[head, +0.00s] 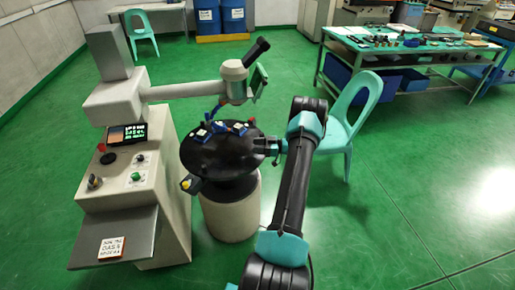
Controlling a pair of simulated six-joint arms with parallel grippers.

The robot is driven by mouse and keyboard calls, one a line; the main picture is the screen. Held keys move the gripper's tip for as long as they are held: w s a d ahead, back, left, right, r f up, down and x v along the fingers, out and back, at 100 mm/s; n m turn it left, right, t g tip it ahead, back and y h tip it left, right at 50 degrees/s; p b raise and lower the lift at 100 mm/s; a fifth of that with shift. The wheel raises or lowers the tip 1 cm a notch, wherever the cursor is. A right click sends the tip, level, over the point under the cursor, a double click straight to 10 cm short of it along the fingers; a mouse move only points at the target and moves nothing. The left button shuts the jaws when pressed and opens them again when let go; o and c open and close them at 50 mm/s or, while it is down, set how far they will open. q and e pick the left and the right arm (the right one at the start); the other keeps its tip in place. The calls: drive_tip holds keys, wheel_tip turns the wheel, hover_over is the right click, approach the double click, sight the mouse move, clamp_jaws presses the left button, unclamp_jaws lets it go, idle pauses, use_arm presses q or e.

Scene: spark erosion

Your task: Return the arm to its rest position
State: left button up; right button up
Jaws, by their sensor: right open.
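My right arm comes in from the bottom, black with teal joints, and bends left at its top. My right gripper (269,147) is open at the right edge of a round black table (205,158) on a pale drum-shaped base. I cannot tell whether it touches the table. I see nothing held in it. Small blue and pale pieces (219,130) sit on the table, too small to make out. My left gripper is not in view.
A pale machine (133,185) with a screen and knobs stands left; its horizontal arm carries a grey head (234,75) above the table. A teal chair (345,120) stands close behind my right arm. A cluttered workbench (410,58) is back right. Green floor at right is clear.

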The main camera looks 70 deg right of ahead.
drive_tip(key=shift+s+a, duration=0.15)
drive_tip(key=shift+a, duration=0.45)
